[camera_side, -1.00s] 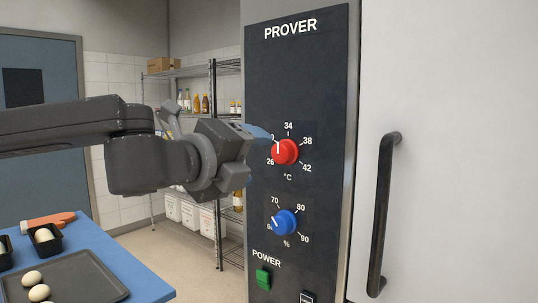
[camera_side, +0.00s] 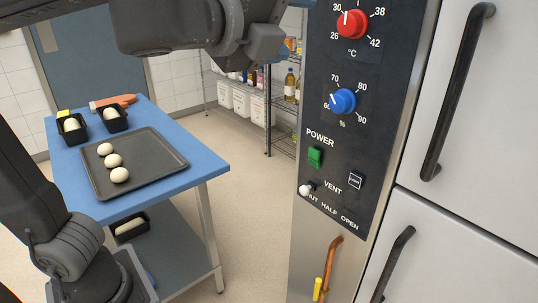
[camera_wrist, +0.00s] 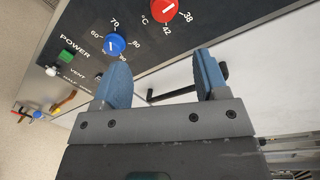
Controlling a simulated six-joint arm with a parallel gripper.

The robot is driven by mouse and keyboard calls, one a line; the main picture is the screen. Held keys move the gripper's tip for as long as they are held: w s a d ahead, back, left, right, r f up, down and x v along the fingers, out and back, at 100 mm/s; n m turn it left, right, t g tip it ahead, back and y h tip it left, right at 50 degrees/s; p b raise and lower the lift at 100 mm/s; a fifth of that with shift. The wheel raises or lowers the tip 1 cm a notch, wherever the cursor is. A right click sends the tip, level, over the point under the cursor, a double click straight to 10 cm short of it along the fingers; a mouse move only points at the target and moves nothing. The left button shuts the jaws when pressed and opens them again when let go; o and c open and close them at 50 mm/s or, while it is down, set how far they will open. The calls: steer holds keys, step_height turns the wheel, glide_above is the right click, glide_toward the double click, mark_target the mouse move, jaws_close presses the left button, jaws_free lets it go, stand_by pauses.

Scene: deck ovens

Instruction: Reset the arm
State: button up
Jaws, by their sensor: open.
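My gripper (camera_wrist: 162,80) is open and empty in the wrist view, its two blue fingers well apart. It faces the dark prover panel. In the side view my wrist is at the top, left of the panel; the fingers cannot be made out there. The panel carries a red temperature knob (camera_side: 352,24) with its white mark toward 30, and a blue humidity knob (camera_side: 342,101) marked up and left. Below are a green power switch (camera_side: 315,156) and a white-tipped vent lever (camera_side: 306,189) at the SHUT end. No finger visibly touches a control.
Black door handles (camera_side: 459,90) stick out right of the panel. An orange handle (camera_side: 330,265) is below it. A blue table (camera_side: 205,180) at left bears a dark tray (camera_side: 160,175) with dough balls. Wire shelving (camera_side: 268,110) stands behind. Floor between table and prover is clear.

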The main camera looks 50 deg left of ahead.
steer(key=s+a+f+n+g+y, duration=0.1)
steer(key=s+a+f+n+g, duration=0.1)
steer(key=a+f+n+g, duration=0.25)
steer(key=s+a+f+n+g+y, duration=0.1)
steer(key=s+a+f+n, duration=0.1)
steer(key=a+f+n, duration=0.45)
steer(key=s+f+n+g+h, duration=0.1)
steer(key=s+f+n+g, duration=0.1)
steer(key=s+f+n, duration=0.2)
steer(key=s+f+n+g+h, duration=0.1)
steer(key=s+f+n+g, duration=0.2)
steer(key=f+n, duration=0.4)
step_height(320, 180, down, 3)
steer(key=shift+s+a+r+n+g+h, duration=0.15)
steer(key=shift+s+n+g+h, duration=0.2)
steer(key=shift+s, duration=0.45)
